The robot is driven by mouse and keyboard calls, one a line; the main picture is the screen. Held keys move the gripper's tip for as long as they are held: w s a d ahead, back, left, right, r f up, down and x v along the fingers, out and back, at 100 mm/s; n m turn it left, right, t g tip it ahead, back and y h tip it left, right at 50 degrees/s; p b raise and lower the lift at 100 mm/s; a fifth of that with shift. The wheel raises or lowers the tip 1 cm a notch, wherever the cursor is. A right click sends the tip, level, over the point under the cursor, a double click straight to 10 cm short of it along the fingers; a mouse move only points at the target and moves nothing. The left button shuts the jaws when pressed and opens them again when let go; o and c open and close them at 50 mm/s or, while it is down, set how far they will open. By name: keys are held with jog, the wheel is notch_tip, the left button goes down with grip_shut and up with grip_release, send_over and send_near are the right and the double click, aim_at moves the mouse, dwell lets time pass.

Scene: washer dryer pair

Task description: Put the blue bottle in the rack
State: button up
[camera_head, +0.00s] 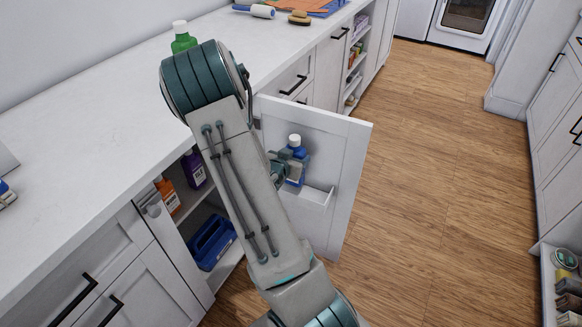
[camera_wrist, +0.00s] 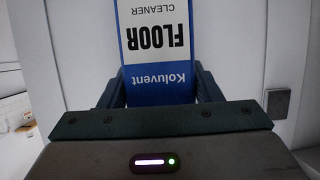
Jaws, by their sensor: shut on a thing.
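The white rack (camera_head: 318,196) is fixed low on the inside of the door. The bottle's lower end is close to the rack's left part; my arm hides that part, and I cannot tell whether the bottle touches or is inside it.
The open door (camera_head: 346,150) stands out from the counter (camera_head: 90,130). The cabinet beside it holds an orange bottle (camera_head: 167,196), a purple bottle (camera_head: 193,169) and a blue caddy (camera_head: 212,241). A green bottle (camera_head: 182,38) stands on the counter. The wooden floor (camera_head: 430,170) is clear.

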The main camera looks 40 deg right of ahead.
jog(key=shift+w+a+f+b, duration=0.15)
jog(key=shift+w+f, duration=0.15)
jog(key=shift+f, duration=0.85)
jog(key=shift+w+d+f+b, duration=0.15)
jog(key=shift+w+f, duration=0.15)
jog(key=shift+f, duration=0.85)
jog(key=shift+a, duration=0.1)
jog(key=shift+f, duration=0.2)
jog(key=o, duration=1.4)
jog(key=shift+c, duration=0.2)
jog(key=shift+r, duration=0.1)
